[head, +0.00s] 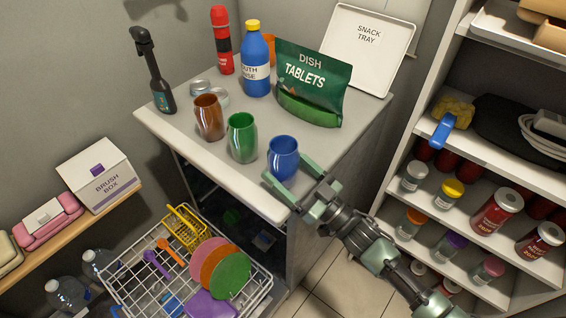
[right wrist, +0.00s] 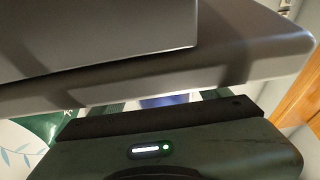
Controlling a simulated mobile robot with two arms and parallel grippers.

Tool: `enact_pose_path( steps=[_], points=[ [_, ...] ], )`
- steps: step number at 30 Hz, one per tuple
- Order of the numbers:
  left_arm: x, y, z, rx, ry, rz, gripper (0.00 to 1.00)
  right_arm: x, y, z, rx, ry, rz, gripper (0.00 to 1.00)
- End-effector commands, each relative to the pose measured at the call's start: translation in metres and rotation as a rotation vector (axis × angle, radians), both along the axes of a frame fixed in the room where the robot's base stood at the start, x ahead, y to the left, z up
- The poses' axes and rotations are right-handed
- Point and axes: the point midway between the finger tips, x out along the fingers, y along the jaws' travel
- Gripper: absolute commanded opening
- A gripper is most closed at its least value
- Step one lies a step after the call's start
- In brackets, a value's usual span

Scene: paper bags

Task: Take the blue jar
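The blue jar (head: 284,158) stands upright near the front right corner of the grey cabinet top (head: 225,170). My right gripper (head: 285,170) reaches in from the lower right. Its green fingers are spread apart, with the tips at the jar's near left and right sides. I cannot tell whether they touch it. In the right wrist view, a blue patch of the jar (right wrist: 165,100) shows between the two fingers, the rest hidden by the gripper body. My left gripper is not in view.
A green jar (head: 242,138) and a brown jar (head: 209,117) stand left of the blue one. A dish tablets bag (head: 312,85), a blue bottle (head: 256,65) and a snack tray (head: 367,48) are behind. A shelf (head: 470,200) with several jars stands right; a wire rack (head: 130,285) sits below.

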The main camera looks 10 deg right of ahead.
Motion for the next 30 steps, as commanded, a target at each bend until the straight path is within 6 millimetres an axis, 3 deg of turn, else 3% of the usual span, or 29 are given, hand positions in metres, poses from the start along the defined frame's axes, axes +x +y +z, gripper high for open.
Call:
enact_pose_path(
  steps=[1,5,16,30],
  points=[
    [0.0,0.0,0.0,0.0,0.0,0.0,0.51,0.0,0.0,0.0,0.0,0.0,0.0,0.61],
    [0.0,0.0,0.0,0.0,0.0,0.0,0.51,0.0,0.0,0.0,0.0,0.0,0.0,0.24],
    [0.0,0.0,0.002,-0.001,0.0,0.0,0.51,0.0,0.0,0.003,0.001,-0.002,0.001,0.24],
    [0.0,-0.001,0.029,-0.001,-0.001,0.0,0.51,0.0,0.0,0.031,0.002,-0.001,0.001,0.24]
  ],
)
